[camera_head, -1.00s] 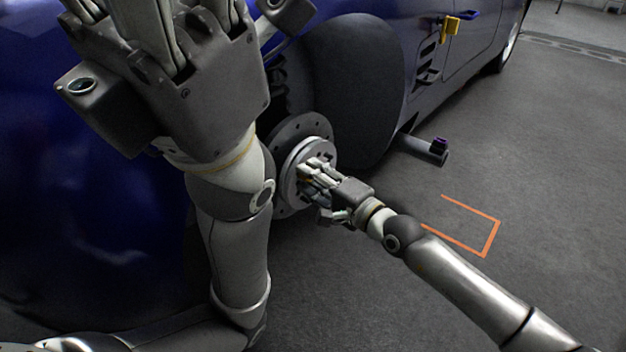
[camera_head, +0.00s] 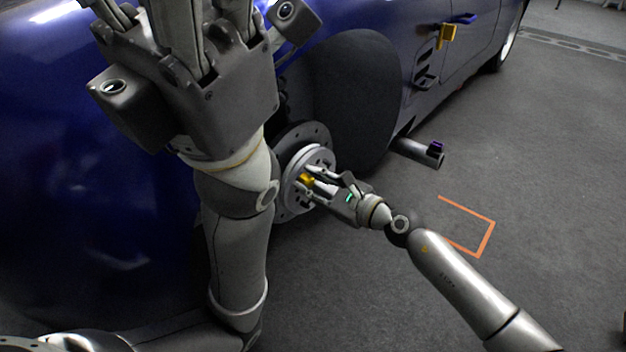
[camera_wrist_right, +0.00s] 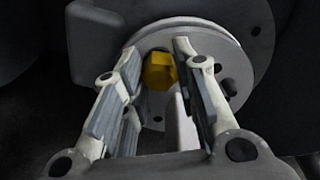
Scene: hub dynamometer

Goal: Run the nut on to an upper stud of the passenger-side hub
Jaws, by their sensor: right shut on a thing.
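The yellow nut (camera_head: 306,180) is at the face of the grey round hub (camera_head: 322,155). My right gripper (camera_head: 311,182) is shut on the nut, its fingers pointing at the hub. In the right wrist view the nut (camera_wrist_right: 160,71) sits between the fingertips (camera_wrist_right: 158,62), against the hub face (camera_wrist_right: 222,48). Dark studs (camera_wrist_right: 230,87) stand out from the hub to the right of the nut. I cannot tell how far the nut is on a stud, since its far side is hidden. My left gripper (camera_head: 195,25) is raised at upper left, its fingertips outside the frame.
The blue car body (camera_head: 60,90) fills the left and back. A dark rounded wheel-arch part (camera_head: 355,100) is right of the hub. A grey cylinder with a purple piece (camera_head: 420,152) juts out beyond it. Orange lines (camera_head: 490,238) mark the floor, which is open at right.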

